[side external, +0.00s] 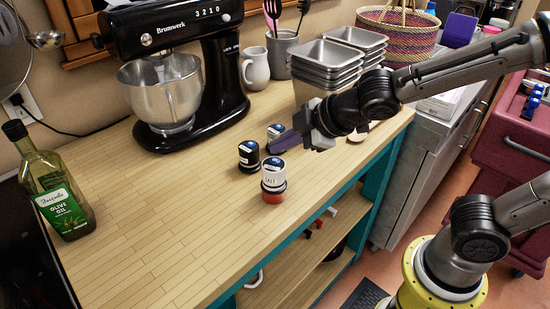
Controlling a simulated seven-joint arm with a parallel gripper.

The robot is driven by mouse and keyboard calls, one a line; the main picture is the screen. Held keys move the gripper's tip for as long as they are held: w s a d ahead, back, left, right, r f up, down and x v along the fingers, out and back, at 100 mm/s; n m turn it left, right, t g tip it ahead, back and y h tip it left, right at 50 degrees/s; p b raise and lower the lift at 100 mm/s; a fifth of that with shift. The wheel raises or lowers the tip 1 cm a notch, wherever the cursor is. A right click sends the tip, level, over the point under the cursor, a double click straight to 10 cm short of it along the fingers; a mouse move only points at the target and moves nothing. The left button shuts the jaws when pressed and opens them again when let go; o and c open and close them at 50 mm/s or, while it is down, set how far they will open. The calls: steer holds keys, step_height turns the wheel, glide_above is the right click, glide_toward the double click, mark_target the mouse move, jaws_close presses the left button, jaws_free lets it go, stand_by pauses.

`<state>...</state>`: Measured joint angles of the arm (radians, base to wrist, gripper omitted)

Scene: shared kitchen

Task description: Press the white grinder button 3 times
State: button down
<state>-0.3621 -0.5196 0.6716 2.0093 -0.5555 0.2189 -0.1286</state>
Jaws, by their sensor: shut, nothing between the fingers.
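The white grinder (273,173) stands upright on the wooden counter, labelled SALT, with a white upper part, a blue top and a red base. A black grinder (249,158) with a blue and white top stands just to its left and behind. My gripper (270,147) reaches in from the right with its dark fingers shut and empty. The fingertips show just above the white grinder in the picture, apart from its top; the exact gap in depth cannot be told. Another small container (275,130) with a blue and white top is partly hidden behind my fingers.
A black stand mixer (190,60) with a steel bowl stands at the back left. An olive oil bottle (55,190) stands at the far left. Stacked metal pans (325,65) and a jug (256,68) stand behind. The counter's front left is clear.

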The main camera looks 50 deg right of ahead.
mark_target(281, 163)
steer(key=shift+f, duration=0.15)
steer(key=shift+f, duration=0.3)
steer(key=shift+f, duration=0.4)
stand_by(0.6)
steer(key=shift+r, duration=0.85)
step_height(281, 163, up, 6)
stand_by(0.6)
stand_by(2.3)
